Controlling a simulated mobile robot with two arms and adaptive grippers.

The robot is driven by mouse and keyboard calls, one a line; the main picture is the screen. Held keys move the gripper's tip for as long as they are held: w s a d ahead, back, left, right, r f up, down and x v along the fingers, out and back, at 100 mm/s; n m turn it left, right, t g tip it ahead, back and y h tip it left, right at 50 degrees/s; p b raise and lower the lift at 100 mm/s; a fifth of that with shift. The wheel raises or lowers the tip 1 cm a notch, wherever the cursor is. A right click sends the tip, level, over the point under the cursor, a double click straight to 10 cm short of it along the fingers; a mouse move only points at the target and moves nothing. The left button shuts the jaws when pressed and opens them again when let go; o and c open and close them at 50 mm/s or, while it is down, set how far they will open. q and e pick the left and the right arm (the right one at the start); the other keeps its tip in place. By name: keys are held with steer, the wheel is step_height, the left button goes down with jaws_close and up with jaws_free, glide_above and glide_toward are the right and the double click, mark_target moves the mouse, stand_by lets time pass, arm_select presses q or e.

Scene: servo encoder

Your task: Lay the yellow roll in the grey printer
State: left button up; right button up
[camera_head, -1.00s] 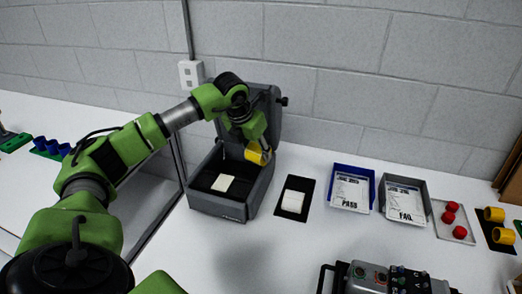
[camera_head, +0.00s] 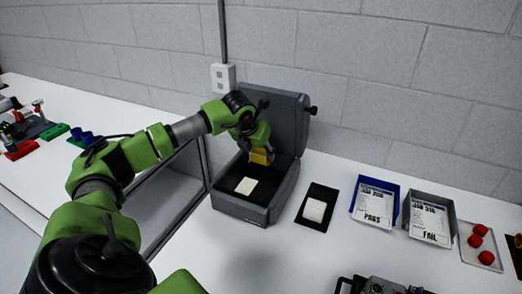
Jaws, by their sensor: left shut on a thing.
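The yellow roll (camera_head: 259,157) is held in my left gripper (camera_head: 259,151), whose fingers are small and partly hidden here. The roll is over or inside the back part of the open grey printer (camera_head: 240,209); I cannot tell whether it touches the printer. The printer's lid (camera_head: 283,121) stands raised behind my gripper. A white square piece (camera_head: 246,186) lies in the printer's dark interior, in front of the roll. My right gripper is not in view.
Right of the printer are a black mat with a white block (camera_head: 314,210), a blue tray (camera_head: 366,218) marked PASS, a grey tray (camera_head: 411,226) marked FAIL, and a plate with red pieces (camera_head: 479,230). Coloured parts (camera_head: 22,150) lie at far left. The wall stands close behind.

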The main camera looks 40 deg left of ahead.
arm_select(q)
steer(key=shift+f+b, duration=3.4)
steer(key=shift+f, duration=0.85)
steer(key=o, duration=1.2)
steer(key=shift+o, duration=0.2)
steer(key=shift+s+r, duration=0.1)
steer(key=v, duration=1.2)
